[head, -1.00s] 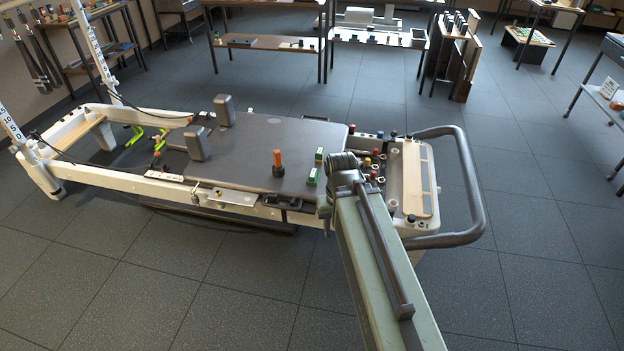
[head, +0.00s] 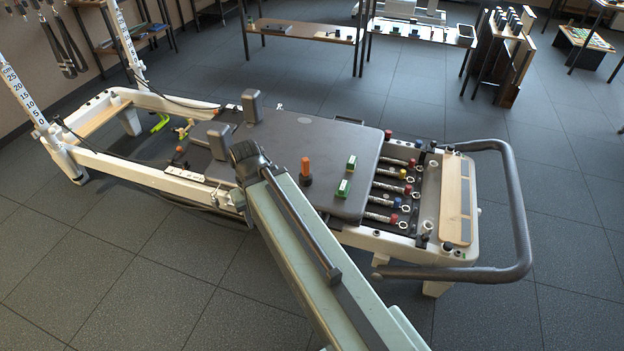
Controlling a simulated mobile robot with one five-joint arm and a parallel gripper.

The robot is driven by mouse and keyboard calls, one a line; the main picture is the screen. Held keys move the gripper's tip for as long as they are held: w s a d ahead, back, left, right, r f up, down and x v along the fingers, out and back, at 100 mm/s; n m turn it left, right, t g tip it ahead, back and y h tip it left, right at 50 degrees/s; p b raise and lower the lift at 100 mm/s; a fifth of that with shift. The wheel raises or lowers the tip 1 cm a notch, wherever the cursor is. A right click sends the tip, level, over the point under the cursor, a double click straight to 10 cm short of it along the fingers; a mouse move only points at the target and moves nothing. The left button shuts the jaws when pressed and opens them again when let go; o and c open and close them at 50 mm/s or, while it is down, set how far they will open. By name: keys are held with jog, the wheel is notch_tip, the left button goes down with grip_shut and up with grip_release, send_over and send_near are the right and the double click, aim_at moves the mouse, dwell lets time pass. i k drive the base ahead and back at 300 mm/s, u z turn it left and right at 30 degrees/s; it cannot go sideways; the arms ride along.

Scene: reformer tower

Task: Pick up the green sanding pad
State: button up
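Two small green blocks with pale markings rest on the dark grey padded carriage (head: 290,135) of the reformer. One green block (head: 343,188) is near the carriage's front right corner, and the other green block (head: 351,163) is just behind it. I cannot tell which one is the sanding pad. My pale green arm reaches up from the bottom of the head view and ends in a dark joint at the carriage's front left. My gripper is not visible; that joint or the arm hides it or it is out of sight. The arm's end is left of both green blocks.
An orange-handled tool (head: 305,172) stands left of the green blocks. Two grey shoulder rests (head: 219,141) (head: 251,106) rise at the carriage's left. Springs with coloured ends (head: 388,203) and a grey curved bar (head: 516,215) lie to the right. Open floor surrounds the reformer's front.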

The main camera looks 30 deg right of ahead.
aim_at(343, 188)
jog(key=u, duration=0.3)
jog(key=i, duration=1)
jog(key=z, duration=0.1)
